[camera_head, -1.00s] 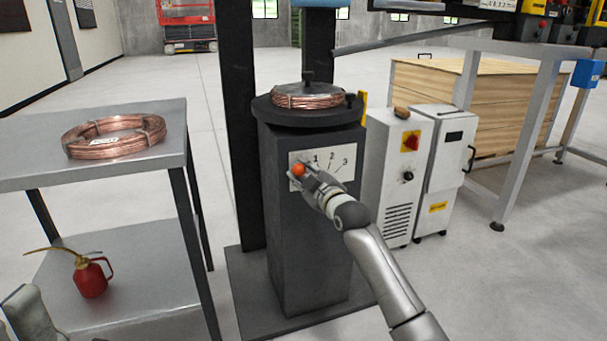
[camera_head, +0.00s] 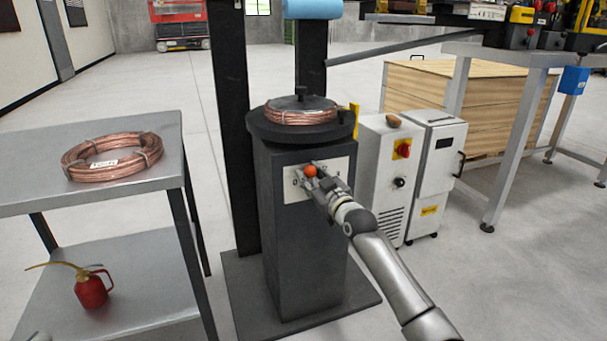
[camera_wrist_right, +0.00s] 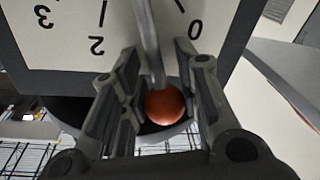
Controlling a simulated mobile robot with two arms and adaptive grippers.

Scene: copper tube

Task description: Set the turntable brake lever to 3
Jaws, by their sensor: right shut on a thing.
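The brake lever has an orange ball knob (camera_head: 310,171). It sits in front of a white number plate (camera_head: 341,164) on the dark turntable pedestal (camera_head: 305,240). My right gripper (camera_head: 313,177) is shut on the knob. In the right wrist view the orange knob (camera_wrist_right: 165,106) is between the fingers of the right gripper (camera_wrist_right: 160,110). There the plate (camera_wrist_right: 60,50) appears upside down, with 3, 2 and 0 readable. The lever rod (camera_wrist_right: 148,40) lies between 2 and 0, and no 1 is visible. My left gripper is not clearly in view.
Copper coils lie on the turntable (camera_head: 305,118) and on the metal table (camera_head: 30,190) at left. A red oil can (camera_head: 91,290) stands on its lower shelf. A white cabinet (camera_head: 377,185) stands close to the pedestal's right. Open floor (camera_head: 480,280) lies further right.

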